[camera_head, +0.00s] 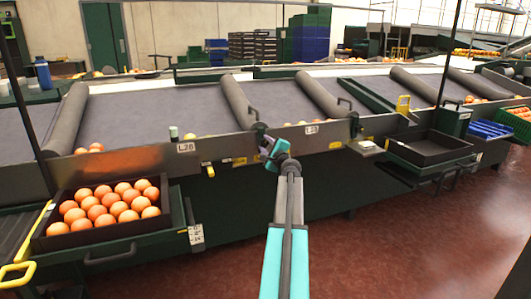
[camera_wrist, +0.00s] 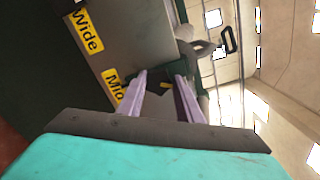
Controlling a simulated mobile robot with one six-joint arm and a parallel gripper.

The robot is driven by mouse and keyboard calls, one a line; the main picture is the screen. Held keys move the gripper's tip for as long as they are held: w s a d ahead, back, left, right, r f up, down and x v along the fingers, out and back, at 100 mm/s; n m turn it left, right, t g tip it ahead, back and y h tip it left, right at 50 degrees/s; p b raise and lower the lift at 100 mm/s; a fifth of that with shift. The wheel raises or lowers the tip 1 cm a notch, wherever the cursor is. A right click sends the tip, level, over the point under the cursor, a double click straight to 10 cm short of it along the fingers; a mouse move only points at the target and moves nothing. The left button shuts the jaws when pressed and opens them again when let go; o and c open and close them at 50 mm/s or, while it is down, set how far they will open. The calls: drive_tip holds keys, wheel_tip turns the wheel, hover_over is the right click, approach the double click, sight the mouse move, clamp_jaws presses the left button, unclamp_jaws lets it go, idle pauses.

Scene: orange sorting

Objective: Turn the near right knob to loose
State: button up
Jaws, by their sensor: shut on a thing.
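My gripper (camera_head: 268,146) reaches the front rail of the sorting line, near the middle of the head view. In the wrist view its two pale fingers (camera_wrist: 160,92) are shut on a dark knob (camera_wrist: 158,84), which shows only in part between them. A small yellow mark shows by the fingertips. Yellow labels reading "Wide" (camera_wrist: 87,32) and, partly hidden by a finger, "Mid" (camera_wrist: 116,87) are on the grey panel beside the knob. In the head view the gripper hides the knob, and I cannot read its setting.
A tray of oranges (camera_head: 125,226) stands at the front left. An empty dark tray (camera_head: 432,148) sits at the right. The grey rail (camera_head: 225,147) carries plates marked L28 and L29. Dark rollers (camera_head: 237,101) cross the belts. Red floor is open at the front right.

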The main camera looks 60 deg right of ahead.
drive_tip(key=n+b, duration=0.3)
drive_tip(key=b, duration=0.1)
drive_tip(key=shift+f+n, duration=0.2)
drive_tip(key=shift+n, duration=0.2)
drive_tip(key=shift+r+n+b, duration=0.15)
drive_tip(key=shift+n+b, duration=0.65)
drive_tip(key=shift+b, duration=0.2)
drive_tip(key=o, duration=1)
drive_tip(key=shift+o, duration=0.2)
drive_tip(key=shift+s+a, duration=0.1)
drive_tip(key=p+v, duration=0.2)
drive_tip(key=v, duration=1.1)
drive_tip(key=shift+s+a+p, duration=0.2)
drive_tip(key=shift+a+p, duration=0.05)
drive_tip(key=shift+p, duration=0.05)
